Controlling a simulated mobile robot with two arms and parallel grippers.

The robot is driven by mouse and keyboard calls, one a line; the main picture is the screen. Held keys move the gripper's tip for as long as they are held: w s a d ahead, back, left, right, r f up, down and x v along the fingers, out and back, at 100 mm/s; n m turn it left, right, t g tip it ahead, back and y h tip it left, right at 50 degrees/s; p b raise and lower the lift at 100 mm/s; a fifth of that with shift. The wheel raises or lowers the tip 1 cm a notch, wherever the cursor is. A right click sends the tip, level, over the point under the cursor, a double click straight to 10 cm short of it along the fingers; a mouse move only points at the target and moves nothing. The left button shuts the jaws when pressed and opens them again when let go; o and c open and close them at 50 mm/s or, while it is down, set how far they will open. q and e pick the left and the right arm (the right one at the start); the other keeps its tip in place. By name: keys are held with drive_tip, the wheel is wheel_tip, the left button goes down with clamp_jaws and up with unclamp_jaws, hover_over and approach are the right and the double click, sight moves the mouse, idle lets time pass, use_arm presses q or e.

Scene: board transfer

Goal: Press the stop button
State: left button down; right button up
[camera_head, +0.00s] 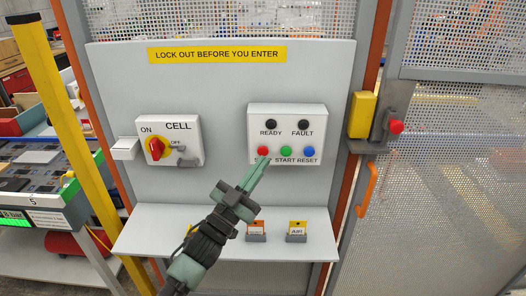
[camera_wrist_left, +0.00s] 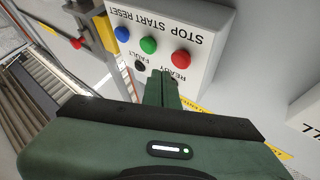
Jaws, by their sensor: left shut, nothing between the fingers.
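The red stop button (camera_head: 263,151) is at the lower left of the white control box (camera_head: 314,120), above its partly hidden STOP label. My left gripper (camera_head: 264,161) is shut and empty. Its fingertips point up at the box and overlap the label just below the red button. In the left wrist view the box is upside down. There the red button (camera_wrist_left: 181,58) shows whole, just beyond and right of the fingertips (camera_wrist_left: 170,74). I cannot tell whether the tips touch the box. My right gripper is in neither view.
Green START (camera_head: 286,152) and blue RESET (camera_head: 308,152) buttons sit close beside it. A CELL switch box (camera_head: 183,128) with a red knob is left. A grey shelf (camera_head: 180,232) with two tags juts out below. A yellow gate lock (camera_head: 361,115) is right.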

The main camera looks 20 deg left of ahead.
use_arm(q)
drive_tip(key=s, duration=0.2)
drive_tip(key=s+d+p, duration=0.1)
drive_tip(key=s, duration=0.1)
drive_tip(key=shift+r, duration=0.1)
idle(0.6)
